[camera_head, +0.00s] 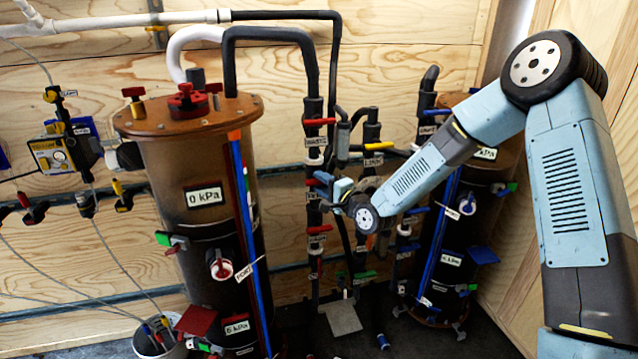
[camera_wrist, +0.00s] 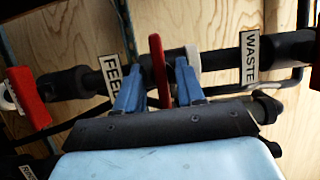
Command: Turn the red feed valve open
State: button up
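The red feed valve handle (camera_wrist: 157,70) is on a dark pipe beside the FEED label (camera_wrist: 110,80) in the wrist view. It lies across the pipe. My gripper (camera_wrist: 157,75) has its two blue fingers on either side of the handle, with a visible gap to each side. In the head view, my gripper (camera_head: 325,184) reaches the vertical pipe below the WASTE label (camera_head: 316,142). A small part of a red handle (camera_head: 313,182) shows at its tips. Whether a finger touches the handle further down is hidden.
Another red handle (camera_wrist: 28,95) is on the same pipe at the left of the wrist view. The WASTE label (camera_wrist: 250,57) is at the right. A filter tank (camera_head: 165,225) stands left of the pipe, and a second tank (camera_head: 480,235) stands behind my arm.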

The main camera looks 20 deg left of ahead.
jog(key=shift+w+a, duration=0.3)
jog(key=shift+a, duration=0.1)
jog(key=shift+c, duration=0.4)
